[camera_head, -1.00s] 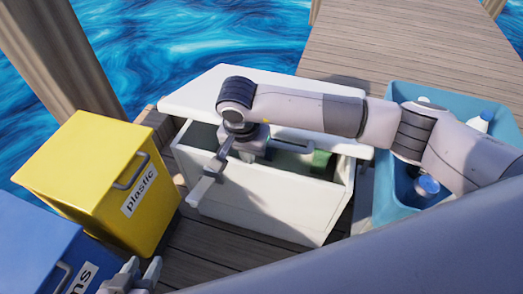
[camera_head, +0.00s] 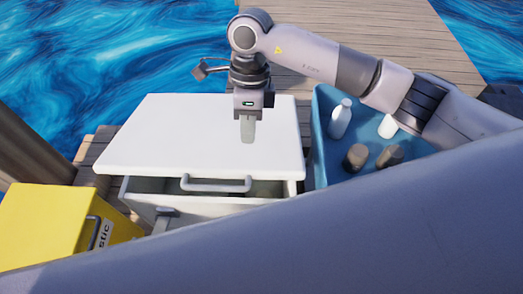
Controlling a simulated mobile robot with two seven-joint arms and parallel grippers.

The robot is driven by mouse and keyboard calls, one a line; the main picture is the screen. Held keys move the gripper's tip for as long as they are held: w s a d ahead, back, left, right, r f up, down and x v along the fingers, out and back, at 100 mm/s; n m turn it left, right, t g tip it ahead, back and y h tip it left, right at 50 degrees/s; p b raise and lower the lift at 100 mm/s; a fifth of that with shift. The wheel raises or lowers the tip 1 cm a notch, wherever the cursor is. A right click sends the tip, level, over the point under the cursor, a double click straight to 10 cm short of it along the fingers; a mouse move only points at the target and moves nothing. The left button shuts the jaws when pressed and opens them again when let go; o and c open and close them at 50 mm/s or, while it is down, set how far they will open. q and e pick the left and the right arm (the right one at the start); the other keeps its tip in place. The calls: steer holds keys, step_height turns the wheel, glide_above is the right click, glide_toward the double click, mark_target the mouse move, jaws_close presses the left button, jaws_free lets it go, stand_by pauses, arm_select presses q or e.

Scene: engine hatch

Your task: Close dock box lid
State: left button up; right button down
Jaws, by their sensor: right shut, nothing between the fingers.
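The white dock box (camera_head: 190,205) stands in the middle of the view. Its white lid (camera_head: 170,135) covers the back part of the box, with a grey bar handle (camera_head: 215,186) along its front edge. A dark opening shows below the handle, so the lid stands partly open. My right gripper (camera_head: 247,138) is shut and empty, pointing down over the right part of the lid. I cannot tell whether its tips touch the lid.
A blue crate (camera_head: 322,150) at the right holds a white bottle (camera_head: 340,119) and brown containers (camera_head: 372,156). A yellow bin (camera_head: 40,225) stands at the lower left. Wooden dock planks (camera_head: 400,40) run behind, with water on both sides. My arm covers the lower right.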

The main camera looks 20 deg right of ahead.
glide_toward(247, 185)
steer(key=x, duration=0.5)
steer(key=shift+s+f, duration=0.15)
steer(key=shift+f, duration=0.2)
steer(key=shift+s+a+f, duration=0.1)
steer(key=shift+f, duration=0.45)
